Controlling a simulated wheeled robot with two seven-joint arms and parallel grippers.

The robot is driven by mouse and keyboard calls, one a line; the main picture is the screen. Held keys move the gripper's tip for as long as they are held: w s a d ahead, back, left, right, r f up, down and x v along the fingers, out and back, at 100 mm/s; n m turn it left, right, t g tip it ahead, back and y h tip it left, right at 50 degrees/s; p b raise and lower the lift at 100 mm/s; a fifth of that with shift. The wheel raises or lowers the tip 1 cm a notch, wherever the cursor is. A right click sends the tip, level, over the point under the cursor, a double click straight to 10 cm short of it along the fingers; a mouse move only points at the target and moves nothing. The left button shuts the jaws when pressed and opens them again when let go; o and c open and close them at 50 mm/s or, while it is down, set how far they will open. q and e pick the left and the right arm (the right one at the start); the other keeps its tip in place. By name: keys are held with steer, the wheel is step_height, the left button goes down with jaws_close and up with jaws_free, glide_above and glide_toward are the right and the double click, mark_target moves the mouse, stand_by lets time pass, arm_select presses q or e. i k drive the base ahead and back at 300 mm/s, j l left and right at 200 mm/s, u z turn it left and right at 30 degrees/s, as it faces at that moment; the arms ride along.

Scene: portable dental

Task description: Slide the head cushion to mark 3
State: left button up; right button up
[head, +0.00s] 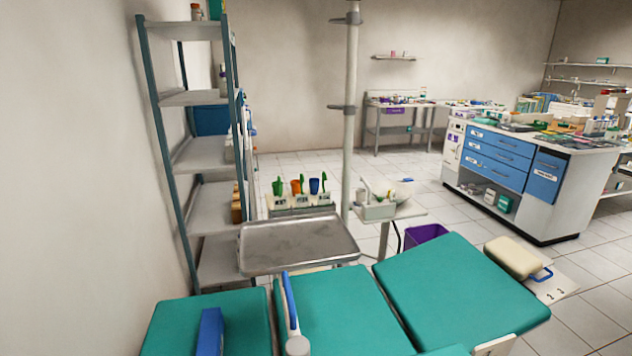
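The head cushion (513,257) is a beige padded block at the far right end of the green reclining chair (455,290). A blue handle (541,275) sticks out from its right side. The cushion rests at the head end on a white plate (550,290), whose bare part extends to the right and toward the front. Small dark marks show on that bare part, with what looks like a 3 near its right edge; they are too small to read surely. Neither of my grippers can be made out in the head view.
A grey metal tray (298,243) stands behind the chair, with a rack of coloured cups (300,197) beyond it. A pole (350,120), a purple bin (425,234) and a blue-drawered cabinet (500,160) stand farther back. Tiled floor is clear right of the plate.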

mark_target(520, 263)
steer(key=z, duration=1.45)
